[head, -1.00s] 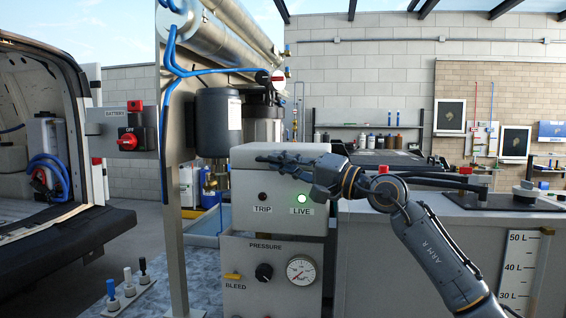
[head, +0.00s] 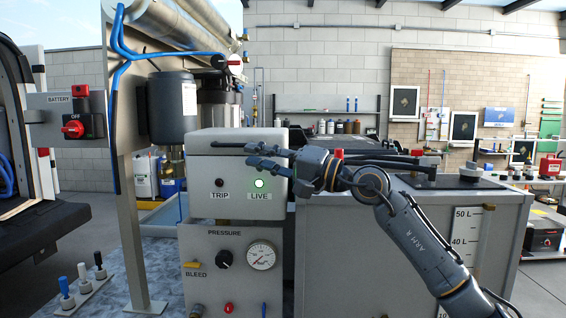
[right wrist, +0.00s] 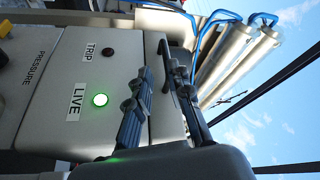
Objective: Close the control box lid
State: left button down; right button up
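The control box (head: 236,185) is a light grey cabinet with a dark TRIP lamp and a lit green LIVE lamp. Its lid (head: 240,136) lies across the top in the head view and looks lowered; I cannot tell whether it is fully seated. A thin dark bar (head: 228,145) runs along the lid's front. My right gripper (head: 256,155) is at the bar's right part, in front of the upper box. In the right wrist view the gripper (right wrist: 160,108) has its fingers apart beside the box front (right wrist: 85,75); contact with the bar is unclear. My left gripper is out of view.
The pressure panel (head: 205,262) with gauge and knob is below the box. A grey cylinder (head: 173,105) and metal post (head: 132,220) stand left. A grey tank (head: 350,245) with a litre scale stands right. Small toggles (head: 83,283) are at lower left.

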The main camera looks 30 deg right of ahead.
jog(key=v, duration=0.7)
dwell(0.3)
